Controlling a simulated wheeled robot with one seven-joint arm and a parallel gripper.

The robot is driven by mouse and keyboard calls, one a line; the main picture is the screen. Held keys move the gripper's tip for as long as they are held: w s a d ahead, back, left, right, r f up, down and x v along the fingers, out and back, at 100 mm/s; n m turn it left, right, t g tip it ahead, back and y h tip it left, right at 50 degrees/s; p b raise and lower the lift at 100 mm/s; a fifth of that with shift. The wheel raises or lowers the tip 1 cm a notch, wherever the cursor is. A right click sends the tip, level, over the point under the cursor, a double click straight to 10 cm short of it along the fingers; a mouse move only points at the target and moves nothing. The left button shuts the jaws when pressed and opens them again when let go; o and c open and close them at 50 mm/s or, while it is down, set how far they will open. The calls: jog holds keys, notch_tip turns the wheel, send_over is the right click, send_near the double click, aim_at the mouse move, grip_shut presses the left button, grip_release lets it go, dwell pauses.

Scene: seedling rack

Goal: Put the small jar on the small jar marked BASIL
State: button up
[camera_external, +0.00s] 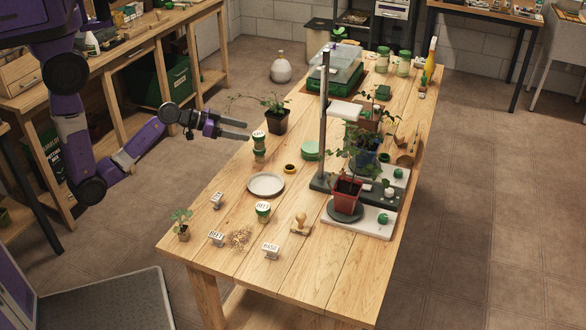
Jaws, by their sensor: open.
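Two small green jars with white lids or labels stand one above the other near the left edge of the wooden table: the upper jar (258,136) appears to rest on the lower jar (259,153). A third, similar small jar (263,211) stands alone nearer the front. The lettering is too small to read surely, so I cannot tell which is marked BASIL. My gripper (247,131) is open and empty. Its fingers point right, with their tips just left of the upper jar at about its height in the picture, apparently clear of it.
A potted plant (275,121) stands close behind the stacked jars. A pale plate (266,185), a yellow-rimmed dark pot (290,169) and a green disc (311,150) lie nearby. A dark post (323,120) and red pot (346,194) stand right.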

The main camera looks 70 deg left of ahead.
jog(key=shift+v, duration=1.25)
jog(key=s+d+f+n+y, duration=0.1)
jog(key=s+f+y, duration=0.15)
jog(key=s, duration=0.55)
jog(key=s+d+f+n+y, duration=0.15)
jog(key=s+f, duration=0.25)
jog(key=s, duration=0.4)
jog(key=s+d+r, duration=0.2)
jog(key=s+r, duration=0.1)
jog(key=s, duration=0.3)
jog(key=s+d+r+t+h, duration=0.1)
jog(key=s+d+r, duration=0.1)
jog(key=s+r, duration=0.2)
jog(key=s, duration=0.3)
jog(key=shift+d, duration=0.35)
